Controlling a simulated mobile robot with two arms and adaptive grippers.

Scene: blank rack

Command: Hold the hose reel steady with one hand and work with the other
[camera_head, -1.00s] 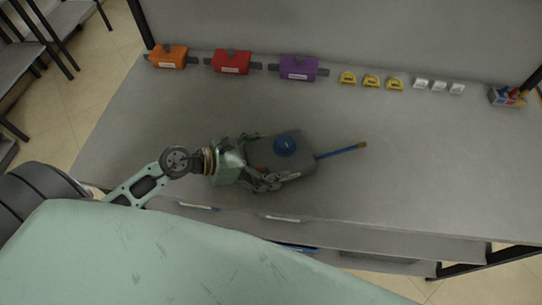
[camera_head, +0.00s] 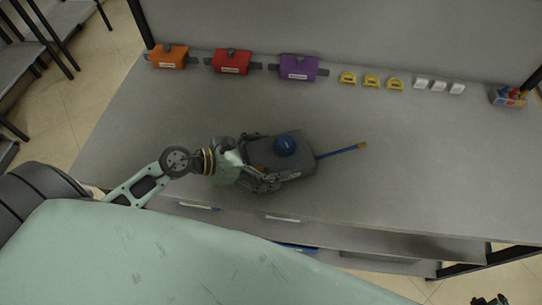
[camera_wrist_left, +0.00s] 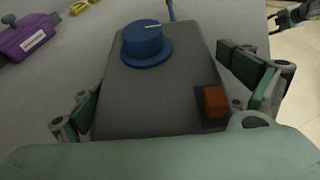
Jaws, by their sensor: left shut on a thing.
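The hose reel looks like a dark grey box (camera_head: 300,160) with a round blue knob on top and a blue rod with a tan tip reaching right. It lies on the grey tabletop. My left gripper (camera_head: 264,166) is shut on it from the left, a finger along each side. In the left wrist view the box (camera_wrist_left: 160,98) sits between the fingers (camera_wrist_left: 168,100), with an orange block at its near right corner. My right gripper (camera_head: 490,300) just enters at the bottom right, away from the reel, its jaw state unclear; it also shows in the left wrist view (camera_wrist_left: 285,20).
Orange (camera_head: 169,57), red (camera_head: 232,62) and purple (camera_head: 298,68) boxes line the back. Several yellow (camera_head: 371,81) and white (camera_head: 438,86) pieces and a container of coloured items (camera_head: 508,97) continue the row. The tabletop (camera_head: 420,175) right of the reel is clear.

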